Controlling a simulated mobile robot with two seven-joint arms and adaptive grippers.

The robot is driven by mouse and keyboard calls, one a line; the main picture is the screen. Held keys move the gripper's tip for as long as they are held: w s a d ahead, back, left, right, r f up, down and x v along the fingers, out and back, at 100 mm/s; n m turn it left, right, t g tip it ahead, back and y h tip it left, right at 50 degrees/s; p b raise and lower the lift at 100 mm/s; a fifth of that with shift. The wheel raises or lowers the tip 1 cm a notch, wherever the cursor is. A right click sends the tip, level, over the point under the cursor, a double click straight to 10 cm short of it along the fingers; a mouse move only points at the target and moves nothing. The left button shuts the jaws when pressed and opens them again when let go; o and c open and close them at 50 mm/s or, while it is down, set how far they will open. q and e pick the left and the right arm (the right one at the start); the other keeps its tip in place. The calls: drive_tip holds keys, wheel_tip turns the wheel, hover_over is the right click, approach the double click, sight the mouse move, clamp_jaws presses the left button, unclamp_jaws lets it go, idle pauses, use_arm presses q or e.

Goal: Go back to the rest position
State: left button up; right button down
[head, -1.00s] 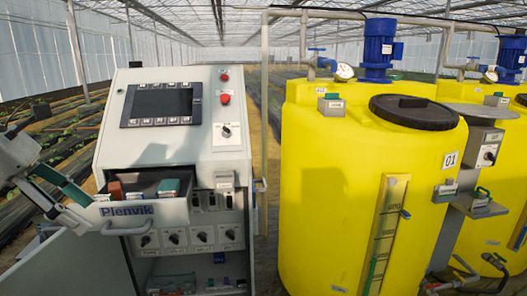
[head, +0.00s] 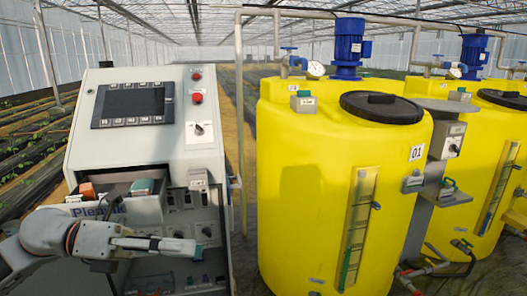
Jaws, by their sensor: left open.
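My left gripper (head: 186,246) reaches in from the left with its fingers pointing right. It is open and I see nothing held in it. It is in front of the control cabinet (head: 205,160), below the open drawer (head: 150,207), and my arm covers part of the drawer front and the lower panel. An orange-brown item (head: 87,191) and a teal item (head: 142,187) lie in the drawer. My right gripper does not show.
A yellow tank (head: 300,190) marked 01, with a black lid (head: 382,107) and a blue motor (head: 348,48), stands to the right of the cabinet. Another yellow tank (head: 480,170) is further right. A narrow gap separates cabinet and first tank. Small items lie in the cabinet's lower opening.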

use_arm(q)
drive_tip(key=w+a+f+n+t+y, duration=0.2)
drive_tip(key=w+f+n+t+y, duration=0.15)
drive_tip(key=f+n+t, duration=0.7)
drive_tip(key=w+a+f+n+t+y, duration=0.15)
drive_tip(key=f+n+t+y, duration=0.35)
drive_tip(key=f+n, duration=1)
drive_tip(key=s+a+f+n+g+y, duration=0.1)
drive_tip(key=s+f+n+g+y, duration=0.1)
drive_tip(key=s+f+n, duration=0.5)
drive_tip(key=s+a+f+n+g+y, duration=0.1)
drive_tip(key=s+f+n+g+y, duration=0.2)
drive_tip(key=s+f+n, duration=0.4)
wheel_tip(320, 180, down, 7)
drive_tip(key=shift+s+a+r, duration=0.1)
drive_tip(key=shift+s+a, duration=0.05)
drive_tip(key=shift+s, duration=1.1)
